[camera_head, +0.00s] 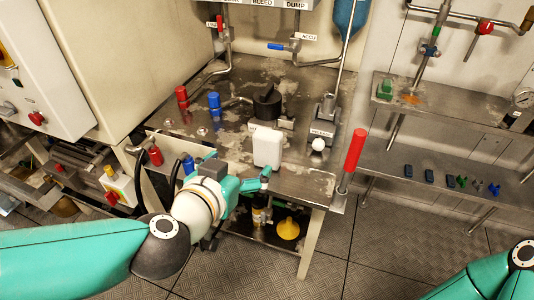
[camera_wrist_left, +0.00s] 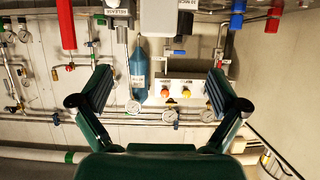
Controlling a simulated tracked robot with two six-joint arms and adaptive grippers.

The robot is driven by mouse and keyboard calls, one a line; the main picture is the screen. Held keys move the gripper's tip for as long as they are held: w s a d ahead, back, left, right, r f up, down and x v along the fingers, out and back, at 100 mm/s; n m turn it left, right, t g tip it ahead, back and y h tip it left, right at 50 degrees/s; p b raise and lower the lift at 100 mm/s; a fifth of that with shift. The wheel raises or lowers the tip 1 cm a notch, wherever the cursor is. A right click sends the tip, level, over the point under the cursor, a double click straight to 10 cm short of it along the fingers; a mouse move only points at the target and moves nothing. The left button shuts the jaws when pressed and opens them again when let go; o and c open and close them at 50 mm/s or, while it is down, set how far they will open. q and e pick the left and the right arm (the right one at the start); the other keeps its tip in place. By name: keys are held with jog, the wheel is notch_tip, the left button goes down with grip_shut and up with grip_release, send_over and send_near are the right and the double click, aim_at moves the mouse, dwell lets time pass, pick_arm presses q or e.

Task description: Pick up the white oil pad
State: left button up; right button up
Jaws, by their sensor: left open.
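The white oil pad (camera_head: 267,148) appears as a white, upright, rounded block on the worn metal bench, near its front edge. In the left wrist view a pale block (camera_wrist_left: 158,18) at the top edge, cut off by the frame, looks like the same thing. My left gripper (camera_head: 240,170) is in front of the bench edge, just short of the pad. Its fingers (camera_wrist_left: 158,88) are spread wide with nothing between them. The gripper and pad look apart. My right gripper is out of view; only part of that arm shows at lower right.
A black round fitting (camera_head: 267,103) stands behind the pad. A metal lever base with a white ball knob (camera_head: 318,144) and a red handle (camera_head: 354,150) stand to its right. Red (camera_head: 182,96) and blue (camera_head: 214,101) valves stand to the left. A yellow funnel (camera_head: 288,229) sits below the bench.

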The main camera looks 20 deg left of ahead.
pick_arm(q)
jog(key=p, duration=0.3)
send_near(265, 139)
jog(key=f, duration=0.1)
jog(key=p+x, duration=0.6)
jog(key=shift+w+a, duration=0.1)
jog(key=shift+w, duration=0.15)
jog(key=shift+p+x, duration=0.35)
jog(key=shift+x, duration=0.5)
jog(key=x, duration=0.4)
jog(key=shift+f+p, duration=0.3)
jog(key=shift+p, duration=0.05)
jog(key=c, duration=1.1)
jog(key=shift+r, duration=0.1)
jog(key=shift+r, duration=0.5)
notch_tip(265, 139, up, 19)
jog(key=p, duration=0.5)
jog(key=shift+f, duration=0.15)
